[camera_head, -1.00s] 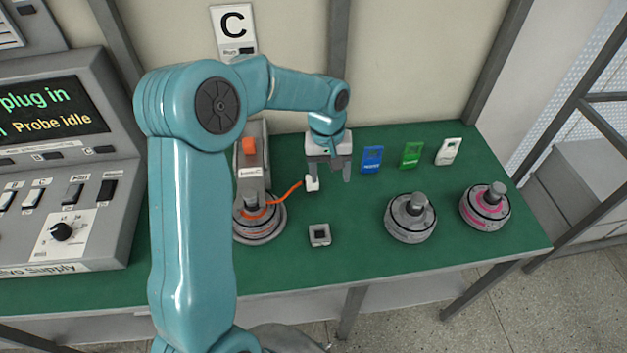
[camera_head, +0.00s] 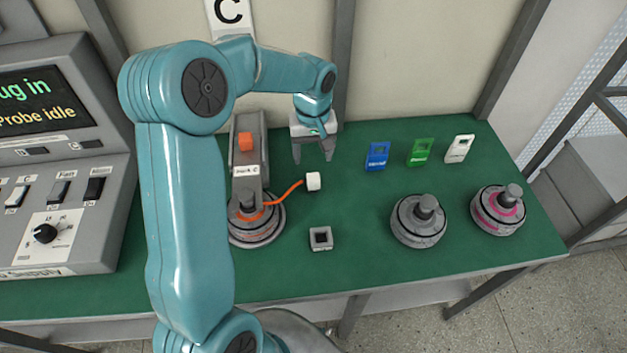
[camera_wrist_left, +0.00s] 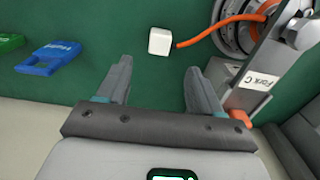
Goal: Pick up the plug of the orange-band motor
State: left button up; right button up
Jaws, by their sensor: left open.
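The orange-band motor (camera_head: 256,228) sits on the green bench, at the foot of a grey stand. An orange cable (camera_head: 285,194) runs from it to a white plug (camera_head: 313,181), which also shows in the left wrist view (camera_wrist_left: 160,41). My left gripper (camera_head: 313,157) is open and empty, behind the plug in the head view. In the left wrist view the plug lies ahead of the open fingers (camera_wrist_left: 158,75), roughly in line with the gap between them and apart from them. My right gripper is not in view.
A small grey square socket (camera_head: 320,238) stands in front of the plug. Two other motors (camera_head: 419,220) (camera_head: 498,209) stand to the right. Blue (camera_head: 377,156), green (camera_head: 421,152) and white (camera_head: 460,149) tags are at the back. A control panel (camera_head: 50,190) is at left.

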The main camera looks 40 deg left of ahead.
pick_arm(q)
send_over(313, 177)
notch_tip(313, 177, down, 4)
jog(key=shift+w+a+f, duration=0.15)
jog(key=shift+f, duration=0.05)
notch_tip(313, 177, down, 6)
jog(key=shift+r+p, duration=0.25)
jog(key=shift+p, duration=0.4)
jog(key=shift+s+d+r, duration=0.1)
jog(key=shift+s+d, duration=0.1)
jog(key=shift+w, duration=0.1)
jog(key=c, duration=1.2)
